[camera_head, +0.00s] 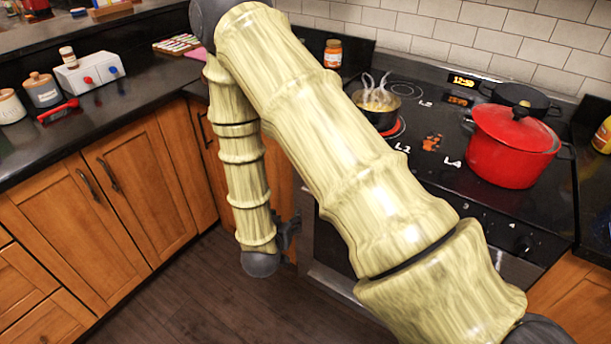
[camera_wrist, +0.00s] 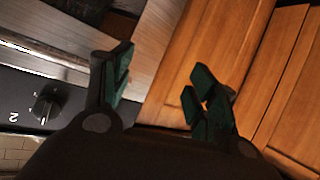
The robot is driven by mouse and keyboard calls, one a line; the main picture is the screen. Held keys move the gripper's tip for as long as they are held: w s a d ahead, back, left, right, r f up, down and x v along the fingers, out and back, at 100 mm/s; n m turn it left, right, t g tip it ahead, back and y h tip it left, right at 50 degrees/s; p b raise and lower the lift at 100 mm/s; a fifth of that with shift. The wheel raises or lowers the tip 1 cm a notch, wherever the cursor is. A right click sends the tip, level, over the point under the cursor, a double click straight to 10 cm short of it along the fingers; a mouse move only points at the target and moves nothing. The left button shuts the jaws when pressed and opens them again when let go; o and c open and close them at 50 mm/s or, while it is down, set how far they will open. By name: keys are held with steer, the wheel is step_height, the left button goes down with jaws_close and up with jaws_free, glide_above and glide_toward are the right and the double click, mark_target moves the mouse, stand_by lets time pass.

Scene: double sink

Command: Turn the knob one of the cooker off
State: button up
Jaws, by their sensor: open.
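The cooker (camera_head: 450,205) is a black glass range at the right of the head view, partly hidden by my arm. A dark knob (camera_head: 525,245) shows on its front panel at the right. In the wrist view a black knob (camera_wrist: 46,104) sits on the dark panel at the left edge, beside a white mark like a "2". I cannot pick out a knob marked one. My gripper (camera_wrist: 160,88) is open and empty, apart from the knob, in front of a metal edge and wooden doors. In the head view only a dark part of it (camera_head: 286,235) shows, low before the cabinets.
A steaming pot (camera_head: 377,106) stands by a glowing red ring at the back left of the cooktop. A red lidded pot (camera_head: 510,150) stands at the right, with a dark pan (camera_head: 522,97) behind. Jars and a white box (camera_head: 88,75) are on the left counter. Floor is clear.

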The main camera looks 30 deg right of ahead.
steer(key=w+d+r+m+g+h+b, duration=0.1)
steer(key=w+d+r+m+h+b, duration=0.1)
steer(key=r+m+h, duration=0.3)
steer(key=w+d+r+m+g+h+b, duration=0.1)
steer(key=w+r+h+b, duration=0.15)
steer(key=r, duration=0.45)
steer(key=x, duration=0.9)
steer(key=shift+s+d+f, duration=0.15)
steer(key=shift+s+d, duration=0.1)
steer(key=shift+d, duration=0.1)
steer(key=shift+c, duration=0.4)
steer(key=c, duration=0.9)
